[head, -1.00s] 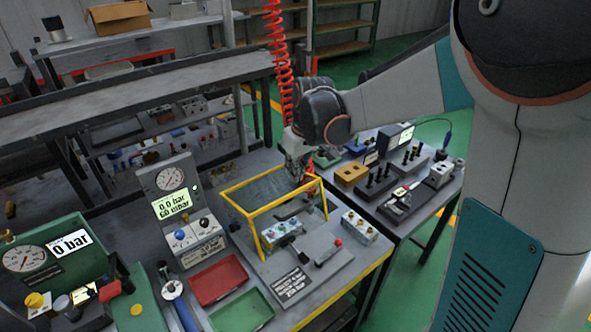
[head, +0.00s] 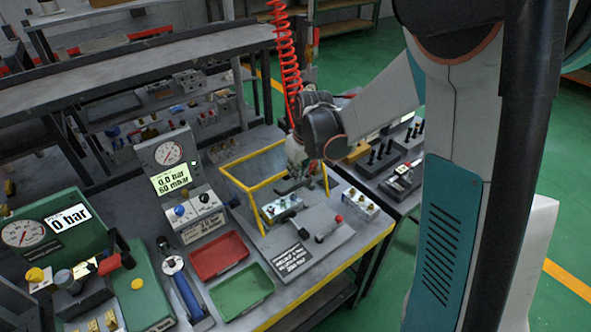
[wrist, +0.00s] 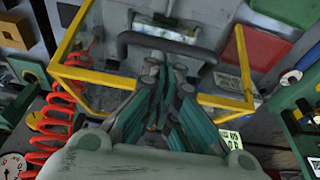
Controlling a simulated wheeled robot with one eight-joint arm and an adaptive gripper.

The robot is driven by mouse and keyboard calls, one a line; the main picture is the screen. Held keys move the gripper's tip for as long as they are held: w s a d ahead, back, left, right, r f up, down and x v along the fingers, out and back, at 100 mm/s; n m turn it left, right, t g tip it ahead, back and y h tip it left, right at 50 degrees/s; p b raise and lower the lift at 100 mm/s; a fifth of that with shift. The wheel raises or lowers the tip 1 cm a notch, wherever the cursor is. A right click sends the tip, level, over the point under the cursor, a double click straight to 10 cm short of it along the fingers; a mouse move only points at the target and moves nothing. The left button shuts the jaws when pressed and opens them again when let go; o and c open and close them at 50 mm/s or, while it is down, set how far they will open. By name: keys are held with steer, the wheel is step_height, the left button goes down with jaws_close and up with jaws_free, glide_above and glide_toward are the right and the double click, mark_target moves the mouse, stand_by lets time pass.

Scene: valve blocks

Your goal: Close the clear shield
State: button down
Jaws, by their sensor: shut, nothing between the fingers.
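The clear shield (head: 240,160) has a yellow frame and stands on the bench over a grey fixture plate (head: 318,255). Its exact tilt is hard to tell. In the wrist view its yellow frame (wrist: 95,78) runs across behind the fingers, and a dark bar-like handle (wrist: 128,38) lies just beyond the fingertips. My gripper (head: 295,178) is at the frame's right part, shut and empty; it also shows in the wrist view (wrist: 165,66). Whether the fingers touch the handle cannot be told. A valve block (head: 281,206) sits at the frame's front.
A red tray (head: 218,256) and a green tray (head: 241,291) lie left of the plate. A gauge stand (head: 168,160) is behind them. A second valve block (head: 359,203) sits right of the shield. A coiled red hose (head: 285,55) hangs behind my gripper.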

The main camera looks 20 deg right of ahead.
steer(key=s+d+f+t+b, duration=0.2)
steer(key=s+f+b, duration=0.4)
steer(key=f+b, duration=0.1)
steer(key=shift+s+f+t+y+b, duration=0.3)
steer(key=shift+s+f+y+b, duration=0.1)
steer(key=shift+f, duration=0.3)
steer(key=shift+w+r, duration=0.1)
steer(key=shift+r, duration=0.05)
